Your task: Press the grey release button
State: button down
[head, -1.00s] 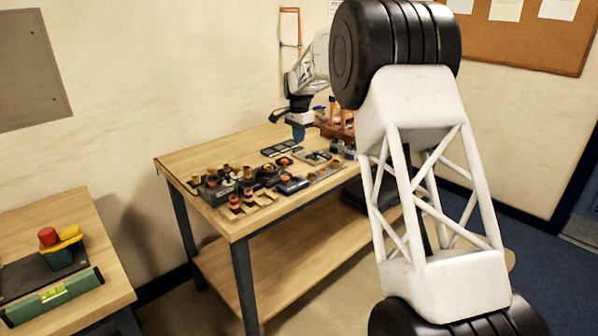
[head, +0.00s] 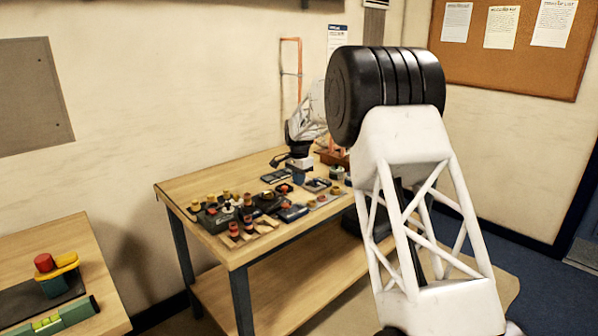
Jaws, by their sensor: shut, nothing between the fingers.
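My gripper (head: 299,178) is at the end of my arm, low over the back right part of the wooden workbench (head: 188,186), behind the group of fittings. Its blue fingertips are small in the head view, and nothing shows held in them. I cannot tell whether they touch anything. I cannot make out the grey release button among the small parts. Some dark units (head: 213,221) with brass-coloured and pale knobs stand at the left front of the group. A blue-and-dark block (head: 293,213) lies nearer the middle.
Orange-and-black fittings (head: 248,226) stand on a wooden holder at the bench's front. Flat dark trays (head: 277,175) lie at the back. An orange frame (head: 291,70) stands behind. A side table (head: 30,240) at left holds a red-topped yellow piece (head: 62,264) and a green level (head: 52,322).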

aim_at(299, 203)
jog(key=shift+f, duration=3.8)
jog(key=shift+f, duration=0.15)
jog(key=shift+s+f, duration=0.15)
jog(key=shift+f, duration=1.2)
notch_tip(299, 203, up, 16)
jog(key=shift+w+f, duration=0.15)
jog(key=shift+w, duration=0.05)
